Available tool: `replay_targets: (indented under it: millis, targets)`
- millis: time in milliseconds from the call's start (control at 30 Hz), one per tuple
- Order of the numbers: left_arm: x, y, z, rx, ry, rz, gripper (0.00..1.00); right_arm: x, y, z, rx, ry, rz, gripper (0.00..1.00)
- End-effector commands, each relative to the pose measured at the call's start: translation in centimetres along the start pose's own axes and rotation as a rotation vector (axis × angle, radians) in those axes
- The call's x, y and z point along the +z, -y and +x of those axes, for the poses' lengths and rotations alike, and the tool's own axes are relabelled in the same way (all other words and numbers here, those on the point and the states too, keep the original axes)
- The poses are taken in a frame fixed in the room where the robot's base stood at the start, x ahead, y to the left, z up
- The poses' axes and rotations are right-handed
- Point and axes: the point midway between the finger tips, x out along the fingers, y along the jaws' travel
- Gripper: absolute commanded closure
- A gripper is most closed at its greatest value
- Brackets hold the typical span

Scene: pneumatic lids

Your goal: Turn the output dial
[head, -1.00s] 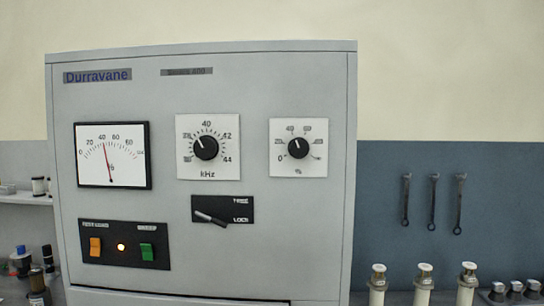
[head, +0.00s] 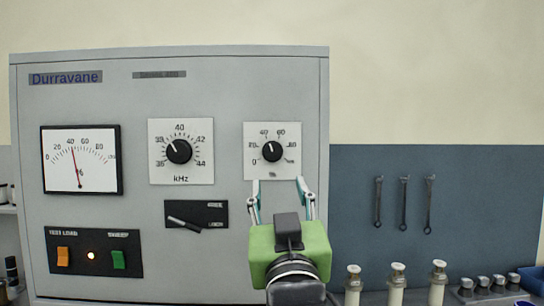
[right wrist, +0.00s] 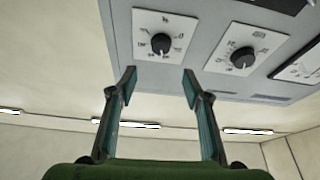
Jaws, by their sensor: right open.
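The output dial is the black knob (head: 272,151) on the right white plate marked in percent. Its white pointer line tilts up and slightly left, near 40. My right gripper (head: 279,182) is open and empty just below this plate, its two fingers pointing up. In the right wrist view, which shows the panel upside down, the dial (right wrist: 160,43) lies beyond the gap between the open fingertips (right wrist: 158,76). The fingers look apart from the knob. My left gripper is out of view.
A kHz dial (head: 179,151) sits left of the output dial. Below it is a lever switch (head: 184,222). A needle meter (head: 80,160) and two rocker switches (head: 63,256) are further left. Wrenches (head: 404,205) hang right; white-capped cylinders (head: 397,283) stand below.

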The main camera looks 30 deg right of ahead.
Motion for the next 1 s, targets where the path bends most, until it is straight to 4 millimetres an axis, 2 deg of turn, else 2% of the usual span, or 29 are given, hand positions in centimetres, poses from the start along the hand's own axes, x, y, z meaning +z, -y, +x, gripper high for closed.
replay_targets:
  millis: [500,800,1000]
  targets:
    - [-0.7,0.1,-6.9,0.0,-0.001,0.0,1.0,-0.4,0.1,2.9,-0.004,0.006,-0.008,0.55]
    - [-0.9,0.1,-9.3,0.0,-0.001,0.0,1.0,-0.3,0.1,9.4,-0.003,0.003,-0.007,0.55]
    - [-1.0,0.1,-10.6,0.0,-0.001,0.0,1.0,-0.1,0.1,12.4,-0.003,0.003,-0.006,0.55]
